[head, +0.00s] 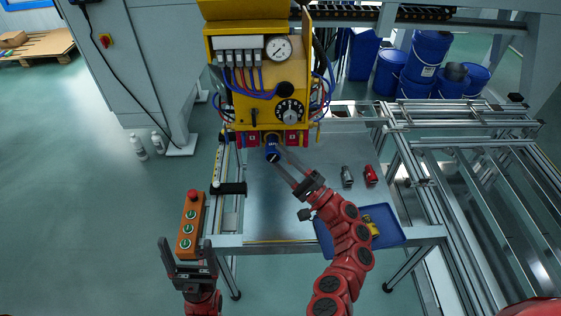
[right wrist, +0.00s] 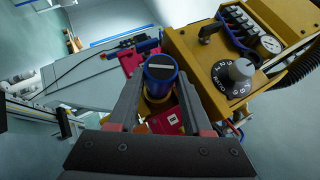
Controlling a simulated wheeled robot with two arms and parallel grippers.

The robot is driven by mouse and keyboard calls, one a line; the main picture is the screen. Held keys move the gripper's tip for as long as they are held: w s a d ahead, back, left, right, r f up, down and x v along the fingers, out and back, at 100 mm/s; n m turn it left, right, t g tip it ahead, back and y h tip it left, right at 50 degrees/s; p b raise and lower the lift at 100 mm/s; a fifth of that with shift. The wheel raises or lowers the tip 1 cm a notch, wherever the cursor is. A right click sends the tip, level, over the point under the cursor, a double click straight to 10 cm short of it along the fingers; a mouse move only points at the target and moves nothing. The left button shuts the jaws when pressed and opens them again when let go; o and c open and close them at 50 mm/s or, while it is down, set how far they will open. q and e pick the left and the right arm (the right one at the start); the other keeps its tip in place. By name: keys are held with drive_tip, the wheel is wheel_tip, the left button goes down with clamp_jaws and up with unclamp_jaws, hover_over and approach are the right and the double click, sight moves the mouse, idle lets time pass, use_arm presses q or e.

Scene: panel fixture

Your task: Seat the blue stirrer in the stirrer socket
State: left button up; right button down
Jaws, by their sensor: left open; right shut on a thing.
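The blue stirrer (head: 272,153) is a short blue cylinder just below the yellow panel box. In the right wrist view its round top (right wrist: 160,66), dark with a white line, faces the camera. My right gripper (head: 279,165) is shut on the blue stirrer. A yellow-brown, ring-like part, apparently the stirrer socket (right wrist: 157,103), shows just beneath it between the fingers. The fingers and stirrer hide most of that part, and I cannot tell how deep the stirrer sits. My left gripper (head: 186,252) is open and empty at the front left, near the orange button box.
The yellow panel box (head: 258,80) carries a gauge, dial and cables, with red blocks (head: 293,138) below. A grey part (head: 347,174) and a red part (head: 371,174) stand on the metal table. A blue tray (head: 390,232) holds a yellow item. The orange button box (head: 190,226) is left.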

drive_tip(key=shift+w+b, duration=1.25)
drive_tip(key=shift+w, duration=0.05)
drive_tip(key=shift+c, duration=1.2)
unclamp_jaws()
drive_tip(key=shift+w, duration=0.1)
drive_tip(key=b+v, duration=0.5)
drive_tip(key=v, duration=1.2)
drive_tip(key=shift+s, duration=0.25)
